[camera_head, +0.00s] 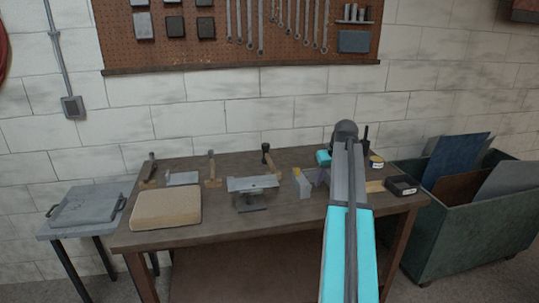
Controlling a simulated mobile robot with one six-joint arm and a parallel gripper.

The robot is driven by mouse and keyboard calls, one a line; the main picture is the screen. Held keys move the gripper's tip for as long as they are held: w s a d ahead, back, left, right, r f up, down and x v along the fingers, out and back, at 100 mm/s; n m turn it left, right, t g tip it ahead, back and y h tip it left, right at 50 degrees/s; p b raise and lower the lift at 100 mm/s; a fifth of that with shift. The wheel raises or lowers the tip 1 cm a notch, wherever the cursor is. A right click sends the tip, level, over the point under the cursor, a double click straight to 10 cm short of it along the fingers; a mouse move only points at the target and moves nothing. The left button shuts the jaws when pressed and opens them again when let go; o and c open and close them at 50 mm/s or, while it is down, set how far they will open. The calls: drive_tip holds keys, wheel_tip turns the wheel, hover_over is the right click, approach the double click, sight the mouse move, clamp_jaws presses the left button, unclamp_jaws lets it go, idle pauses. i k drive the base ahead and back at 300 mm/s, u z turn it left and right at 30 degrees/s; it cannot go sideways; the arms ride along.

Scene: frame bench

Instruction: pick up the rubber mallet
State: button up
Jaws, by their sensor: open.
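What looks like the rubber mallet (266,155), with a black head and a tan wooden handle, is at the back middle of the workbench, behind a grey metal fixture. The fixture hides part of its handle. My gripper (317,177) hangs over the bench to the right of the mallet, apart from it, near a small grey block with a yellow top. It is open, and I see nothing held in it. My arm hides part of it, and its fingers are small in this view.
The workbench (220,226) also holds a tan padded block (166,207), the grey fixture (252,184), a wood-handled tool (212,170) and a black box (401,186). A green bin (470,232) with panels stands right, a small grey table (68,229) left. The bench's front middle is clear.

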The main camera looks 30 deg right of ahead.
sight(266, 159)
drive_tip(key=i, duration=1.2)
drive_tip(key=u, duration=0.05)
